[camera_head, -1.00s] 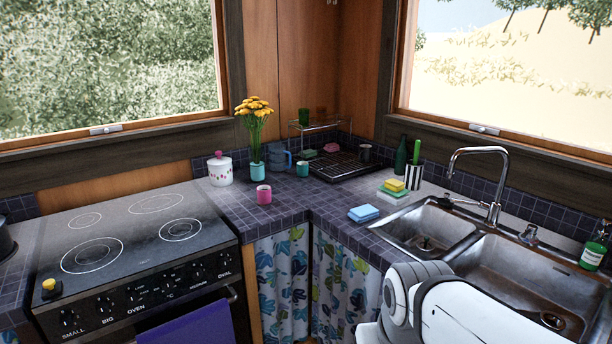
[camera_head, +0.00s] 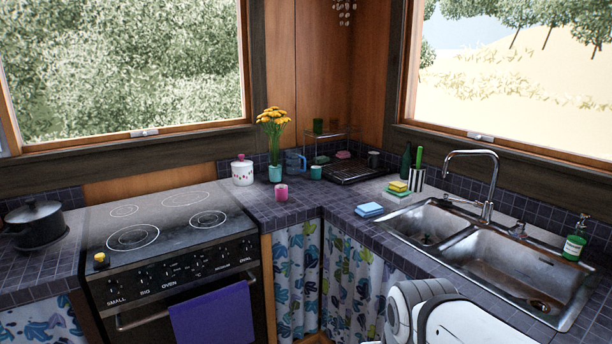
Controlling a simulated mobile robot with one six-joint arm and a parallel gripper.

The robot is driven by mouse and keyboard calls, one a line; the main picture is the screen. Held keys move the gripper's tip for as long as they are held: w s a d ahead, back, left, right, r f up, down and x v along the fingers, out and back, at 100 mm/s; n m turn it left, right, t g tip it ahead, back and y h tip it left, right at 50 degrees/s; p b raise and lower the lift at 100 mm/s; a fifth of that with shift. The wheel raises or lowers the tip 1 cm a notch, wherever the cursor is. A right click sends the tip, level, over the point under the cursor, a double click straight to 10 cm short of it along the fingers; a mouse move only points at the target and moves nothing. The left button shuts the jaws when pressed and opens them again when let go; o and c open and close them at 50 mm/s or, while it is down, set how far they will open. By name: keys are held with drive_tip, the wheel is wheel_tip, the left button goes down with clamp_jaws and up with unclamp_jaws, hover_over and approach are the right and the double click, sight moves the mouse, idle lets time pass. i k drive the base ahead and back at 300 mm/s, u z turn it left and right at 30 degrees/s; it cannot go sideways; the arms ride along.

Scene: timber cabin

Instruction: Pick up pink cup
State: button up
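The pink cup (camera_head: 281,192) stands upright on the dark tiled counter, in the corner between the stove and the sink. A white part of my arm shows at the bottom right, well apart from the cup. My gripper is not in view.
The stove (camera_head: 165,225) is left of the cup, with a dark pot (camera_head: 36,224) beyond it. A white lidded jar (camera_head: 242,172) stands behind the cup. A dish rack (camera_head: 347,172), blue sponges (camera_head: 369,209) and the sink (camera_head: 520,265) lie to the right. The counter around the cup is mostly clear.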

sight(281, 190)
drive_tip(key=u, duration=0.05)
drive_tip(key=i, duration=0.9)
drive_tip(key=z, duration=0.05)
